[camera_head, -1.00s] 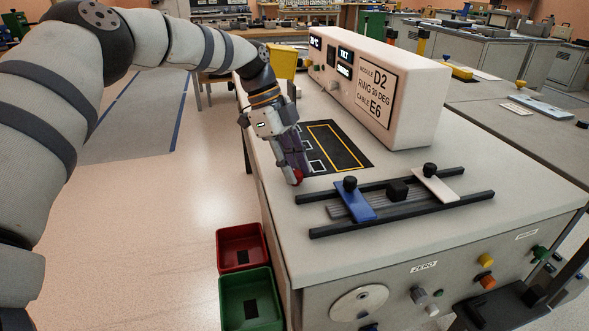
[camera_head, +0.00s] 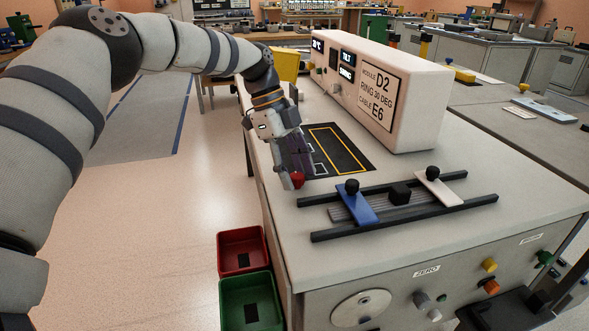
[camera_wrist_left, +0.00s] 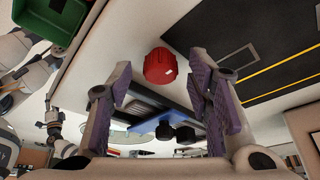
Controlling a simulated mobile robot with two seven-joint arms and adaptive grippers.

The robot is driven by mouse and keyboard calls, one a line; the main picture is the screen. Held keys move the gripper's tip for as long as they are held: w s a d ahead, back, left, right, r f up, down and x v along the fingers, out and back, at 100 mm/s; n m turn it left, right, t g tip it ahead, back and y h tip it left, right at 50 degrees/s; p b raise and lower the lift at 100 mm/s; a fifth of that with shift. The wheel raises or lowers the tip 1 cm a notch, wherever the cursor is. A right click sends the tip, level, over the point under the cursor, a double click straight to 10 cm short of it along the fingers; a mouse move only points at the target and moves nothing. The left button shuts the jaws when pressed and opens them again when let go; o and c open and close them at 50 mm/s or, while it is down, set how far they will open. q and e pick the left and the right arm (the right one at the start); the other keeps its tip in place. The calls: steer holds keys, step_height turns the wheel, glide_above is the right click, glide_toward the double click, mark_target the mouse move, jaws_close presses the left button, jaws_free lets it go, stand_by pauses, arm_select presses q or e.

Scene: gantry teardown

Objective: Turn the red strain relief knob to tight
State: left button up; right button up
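The red knob (camera_head: 298,181) stands on the bench top near its left edge, next to the black mat. In the left wrist view the red knob (camera_wrist_left: 160,66) shows between the tips of two spread purple-padded fingers (camera_wrist_left: 158,72), with a visible gap on each side. The gripper is open and holds nothing. I cannot read any tight mark on the knob. My right gripper does not show clearly in either view.
A white module box (camera_head: 385,95) stands behind the black mat (camera_head: 340,150). A rail fixture (camera_head: 460,200) with a blue clamp (camera_head: 357,207) and a white clamp (camera_head: 438,188) lies to the right. Red (camera_head: 243,270) and green (camera_head: 270,318) bins stand below the bench's left side.

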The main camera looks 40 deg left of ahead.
arm_select(q)
steer(key=v, duration=1.2)
